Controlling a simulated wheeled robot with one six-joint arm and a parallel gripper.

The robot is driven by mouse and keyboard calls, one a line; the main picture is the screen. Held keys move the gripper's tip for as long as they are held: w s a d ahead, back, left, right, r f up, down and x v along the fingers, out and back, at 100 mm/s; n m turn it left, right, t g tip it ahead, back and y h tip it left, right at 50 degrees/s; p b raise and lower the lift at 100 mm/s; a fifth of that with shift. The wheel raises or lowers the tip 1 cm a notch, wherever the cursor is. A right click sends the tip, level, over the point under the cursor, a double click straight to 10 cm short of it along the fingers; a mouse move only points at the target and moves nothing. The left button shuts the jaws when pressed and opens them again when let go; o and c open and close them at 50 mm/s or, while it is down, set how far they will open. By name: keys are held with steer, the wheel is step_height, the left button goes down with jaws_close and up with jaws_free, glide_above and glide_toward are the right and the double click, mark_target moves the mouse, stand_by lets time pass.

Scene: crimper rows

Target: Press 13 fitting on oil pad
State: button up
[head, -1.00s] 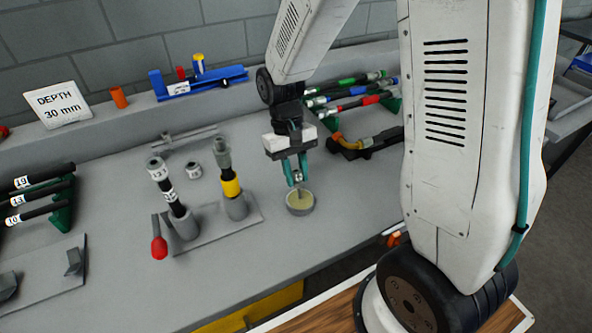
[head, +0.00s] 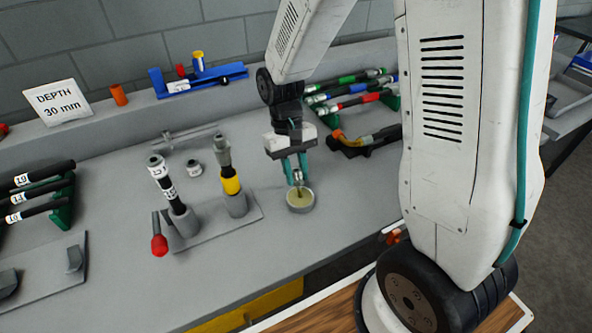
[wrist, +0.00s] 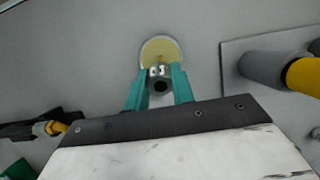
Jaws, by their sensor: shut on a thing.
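My gripper (head: 296,172) is shut on a small metal fitting (wrist: 160,84), and the teal fingers flank it. The wrist view shows the fitting's dark round opening facing the camera. The oil pad (head: 300,202) is a pale yellow disc in a grey round dish on the bench. The fitting's thin lower end is over the pad in the head view; I cannot tell whether it touches. The pad also shows in the wrist view (wrist: 155,47), partly hidden by the fitting.
Left of the pad, a stand (head: 214,228) holds a black labelled hose (head: 163,181) and a yellow-banded one (head: 231,183). A loose grey fitting (head: 193,168) lies behind. A red-ended lever (head: 159,244) stands at left. Racked hoses (head: 350,92) lie behind my gripper.

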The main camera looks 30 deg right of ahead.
mark_target(296, 171)
stand_by(0.4)
steer(key=shift+r, duration=3.45)
